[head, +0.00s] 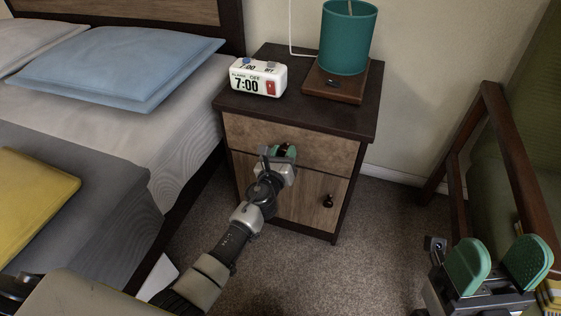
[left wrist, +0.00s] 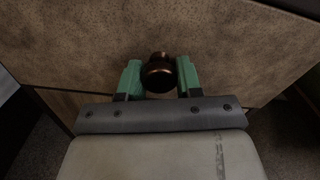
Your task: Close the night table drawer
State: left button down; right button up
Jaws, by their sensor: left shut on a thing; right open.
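The night table (head: 345,110) has a dark top and frame. Its wooden drawer front (head: 245,130) is above a lower door (head: 310,205) with a dark knob. The drawer front looks about flush with the frame; I cannot tell if a small gap is left. My left gripper (head: 283,153) is at the middle of the drawer front. In the left wrist view, its green fingers (left wrist: 160,80) are on both sides of the round bronze drawer knob (left wrist: 160,72), shut on it. My right gripper (head: 499,260) is open and empty at the lower right.
A white alarm clock (head: 258,78) and a teal lamp (head: 347,40) on a wooden base stand on the night table. A bed (head: 190,110) with pillows is close on the left. A wood-framed green chair (head: 490,130) is on the right. Carpet (head: 370,230) lies clear between.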

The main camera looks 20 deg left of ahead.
pick_arm(q)
jog(key=shift+w+f, duration=0.1)
jog(key=shift+w, duration=0.5)
jog(key=shift+r, duration=0.25)
jog(key=shift+w, duration=0.1)
jog(key=c, duration=1)
grip_release()
jog(key=shift+o, duration=1.2)
jog(key=shift+w+f, duration=0.1)
jog(key=shift+f, duration=0.05)
